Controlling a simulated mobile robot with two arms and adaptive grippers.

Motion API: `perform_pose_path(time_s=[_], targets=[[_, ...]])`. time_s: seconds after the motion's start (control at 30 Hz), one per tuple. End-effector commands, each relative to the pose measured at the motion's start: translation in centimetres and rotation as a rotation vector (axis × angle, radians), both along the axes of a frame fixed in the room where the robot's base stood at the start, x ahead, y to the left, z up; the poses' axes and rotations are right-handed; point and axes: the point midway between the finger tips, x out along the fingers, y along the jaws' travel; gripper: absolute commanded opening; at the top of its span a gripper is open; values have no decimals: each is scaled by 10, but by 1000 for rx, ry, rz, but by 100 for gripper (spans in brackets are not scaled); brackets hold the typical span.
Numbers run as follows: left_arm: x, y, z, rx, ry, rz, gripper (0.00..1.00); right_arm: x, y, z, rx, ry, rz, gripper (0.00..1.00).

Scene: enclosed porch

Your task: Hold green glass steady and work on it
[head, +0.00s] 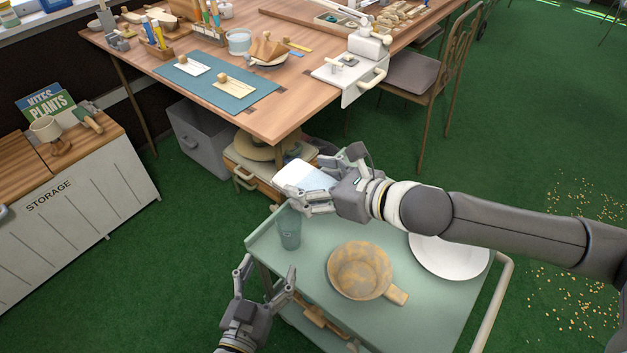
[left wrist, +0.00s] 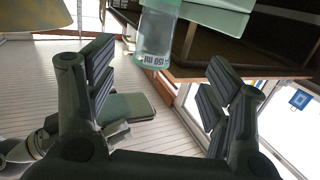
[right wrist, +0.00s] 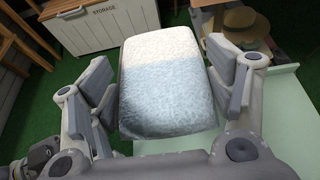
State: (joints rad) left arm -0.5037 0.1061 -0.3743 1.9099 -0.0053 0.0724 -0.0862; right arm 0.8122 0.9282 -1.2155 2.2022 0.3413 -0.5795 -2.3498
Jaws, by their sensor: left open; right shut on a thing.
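The green glass (head: 289,230) stands upright near the left end of the green cart top (head: 310,299). It also shows in the left wrist view (left wrist: 157,38), beyond the fingertips and apart from them. My left gripper (head: 265,282) is open and empty, in front of the glass near the cart's edge. My right gripper (head: 316,179) is shut on a white and light-blue block (right wrist: 170,85), which looks like a sponge or folded cloth. It holds the block above the cart's far left corner, beyond and slightly right of the glass. The block also shows in the head view (head: 304,173).
A mottled tan mug (head: 359,268) and a white plate (head: 449,257) stand on the cart right of the glass. A wooden work table (head: 271,113) stands behind. A storage chest (head: 76,203) is at the left, with open green floor between.

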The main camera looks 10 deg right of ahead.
Motion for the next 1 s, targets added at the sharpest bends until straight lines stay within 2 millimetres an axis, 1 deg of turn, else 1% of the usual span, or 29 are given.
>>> perform_pose_path(time_s=[0.03,0.13,0.27,0.37,0.8,1.0], targets=[[-1,-2,10,-13,-31,-2,74,0,0,0,0,0,0,52],[-1,-5,23,-30,-72,-5,74,0,0,0,0,0,0,52],[4,-8,29,-38,-91,-6,74,0,0,0,1,-1,0,52],[12,-11,29,-38,-92,-5,74,0,0,0,1,-1,0,52],[73,-36,29,-38,-90,-5,74,0,0,0,1,-1,0,52],[95,-46,29,-38,-89,-5,74,0,0,0,0,0,0,52]])
